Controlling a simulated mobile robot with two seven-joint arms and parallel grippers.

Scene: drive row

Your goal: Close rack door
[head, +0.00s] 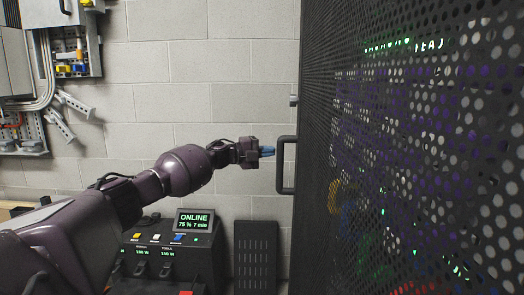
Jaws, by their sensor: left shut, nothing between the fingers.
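The black perforated rack door (400,150) fills the right side of the head view. Green, purple and red lights show through its holes. A dark door handle (280,165) stands out from its left edge. My left gripper (268,151) is shut, with nothing between its blue fingertips. Its tips are close to the left side of the handle; I cannot tell if they touch it. My right gripper is not in view. Whether the door is latched cannot be seen.
A black power unit (165,262) with a screen (194,221) reading ONLINE stands low, beneath my left arm. A dark slotted panel (255,258) leans at the wall. Wall boxes and conduit (45,80) are at the upper left. The block wall (200,60) is otherwise bare.

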